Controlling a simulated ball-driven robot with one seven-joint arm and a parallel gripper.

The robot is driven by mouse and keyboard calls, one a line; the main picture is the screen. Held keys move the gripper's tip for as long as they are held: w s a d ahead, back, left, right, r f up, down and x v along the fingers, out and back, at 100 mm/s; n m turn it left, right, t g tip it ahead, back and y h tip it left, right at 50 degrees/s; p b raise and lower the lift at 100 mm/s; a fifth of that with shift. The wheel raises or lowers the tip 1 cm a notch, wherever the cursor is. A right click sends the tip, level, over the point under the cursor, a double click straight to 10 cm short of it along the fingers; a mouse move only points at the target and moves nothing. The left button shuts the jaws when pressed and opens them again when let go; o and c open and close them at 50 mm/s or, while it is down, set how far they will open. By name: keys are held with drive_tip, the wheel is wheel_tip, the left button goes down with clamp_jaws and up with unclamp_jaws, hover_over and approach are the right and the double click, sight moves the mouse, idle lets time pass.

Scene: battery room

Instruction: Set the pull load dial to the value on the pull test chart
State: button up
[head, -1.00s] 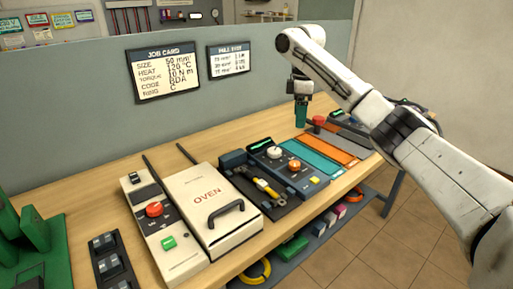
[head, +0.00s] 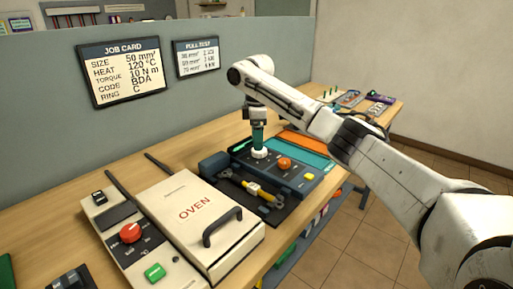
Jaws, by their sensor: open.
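The pull tester (head: 318,178) is a dark blue box on the bench, with a white dial (head: 260,153), an orange knob (head: 284,163) and a yellow button (head: 309,177). My gripper (head: 259,147) points down right at the white dial, its teal fingers over or around the dial's top; I cannot tell if they touch it. The jaws are open. The arm hides part of the box's back and its display. The pull test chart (head: 196,57) hangs on the grey partition; its rows of mm² and kN values are small and hard to read. The job card (head: 123,72) beside it shows SIZE 50 mm².
The white oven (head: 185,205) with a black handle stands left of the tester, beside a panel with a red dial (head: 131,232) and green button (head: 154,272). Teal and orange mats (head: 303,142) lie behind my gripper.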

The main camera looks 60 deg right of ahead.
sight(259, 152)
drive_tip(key=shift+f, duration=2.05)
drive_tip(key=c, duration=1)
drive_tip(key=shift+c, duration=0.2)
